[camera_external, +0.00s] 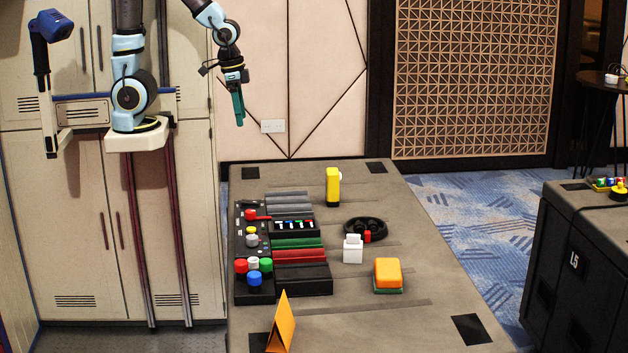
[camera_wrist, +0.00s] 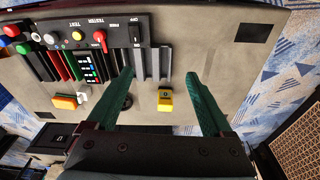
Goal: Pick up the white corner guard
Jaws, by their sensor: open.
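The white corner guard is most likely the small white blocky piece (camera_external: 353,250) standing on the grey table top, right of the panel and in front of a black ring-shaped item. In the wrist view it seems to be the small white patch (camera_wrist: 84,93) beside the orange block, left of my fingers. My gripper (camera_external: 239,115) hangs high above the far left part of the table, fingers pointing down, well away from the white piece. In the wrist view my gripper (camera_wrist: 160,76) shows two green fingers spread wide with nothing between them.
A control panel (camera_external: 252,215) with coloured buttons and grey, green and red strips (camera_external: 298,243) lies at left. A yellow upright block (camera_external: 333,187), a black ring (camera_external: 365,225) with a red piece, an orange block (camera_external: 388,273) and an orange tent-shaped sign (camera_external: 282,325) stand around. The right front is bare.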

